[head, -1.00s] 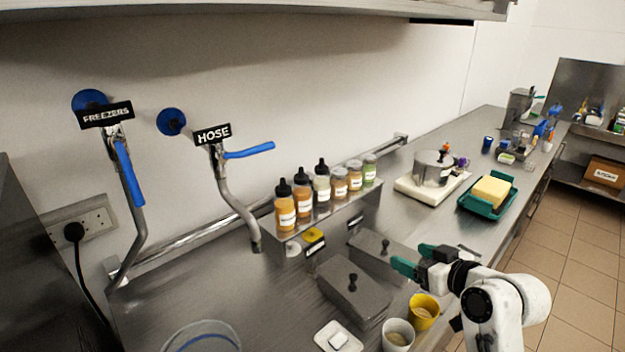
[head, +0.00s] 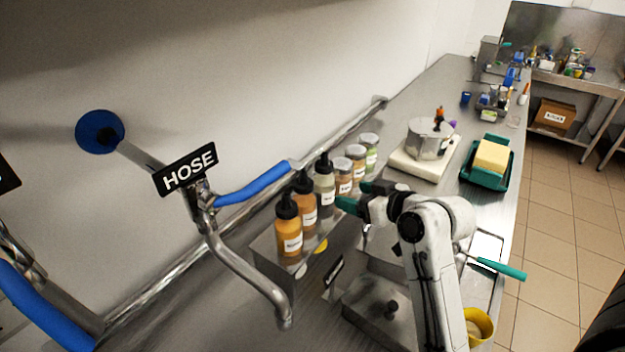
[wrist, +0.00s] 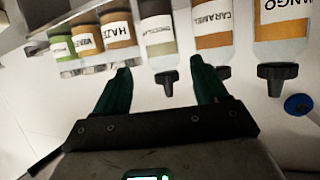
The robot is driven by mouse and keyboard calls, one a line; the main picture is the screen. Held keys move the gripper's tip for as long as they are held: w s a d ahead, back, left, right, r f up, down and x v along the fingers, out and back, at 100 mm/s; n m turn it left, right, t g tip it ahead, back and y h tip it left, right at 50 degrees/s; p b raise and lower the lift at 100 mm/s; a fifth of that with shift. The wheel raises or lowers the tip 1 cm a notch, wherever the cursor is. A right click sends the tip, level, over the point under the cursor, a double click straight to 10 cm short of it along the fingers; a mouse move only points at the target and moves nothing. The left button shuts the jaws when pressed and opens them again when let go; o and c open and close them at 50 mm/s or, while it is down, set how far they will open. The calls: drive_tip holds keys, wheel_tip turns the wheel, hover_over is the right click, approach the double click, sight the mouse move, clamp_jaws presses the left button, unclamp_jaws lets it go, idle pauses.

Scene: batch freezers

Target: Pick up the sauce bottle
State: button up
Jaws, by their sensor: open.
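Three dark-capped sauce bottles stand upright in a row on the steel shelf. The front orange bottle (head: 289,230) is labelled MANGO in the wrist view (wrist: 283,25), where the bottles appear cap-down. The orange-brown bottle (head: 304,200) behind it reads CARAMEL there (wrist: 212,25). A grey-green bottle (head: 324,181) is third; its label is too small to read surely. My gripper (head: 354,195) is open and empty beside the row. In the wrist view, the grey-green bottle (wrist: 157,45) lies ahead between my green fingers (wrist: 158,80), and neither finger visibly touches it.
Several shorter jars (head: 356,153) stand tightly behind the bottles. The HOSE tap (head: 238,255) and its blue lever (head: 255,184) stand left of the row. A lidded steel container (head: 385,312) and yellow cup (head: 478,327) are below my arm. A scale with a pot (head: 428,140) stands beyond.

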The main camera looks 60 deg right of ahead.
sight(331, 187)
drive_tip(key=b+x, duration=0.5)
drive_tip(key=x, duration=0.5)
drive_tip(key=shift+w, duration=0.15)
drive_tip(key=shift+c, duration=0.3)
drive_tip(key=shift+r, duration=0.1)
drive_tip(key=c, duration=0.7)
drive_tip(key=shift+r, duration=0.15)
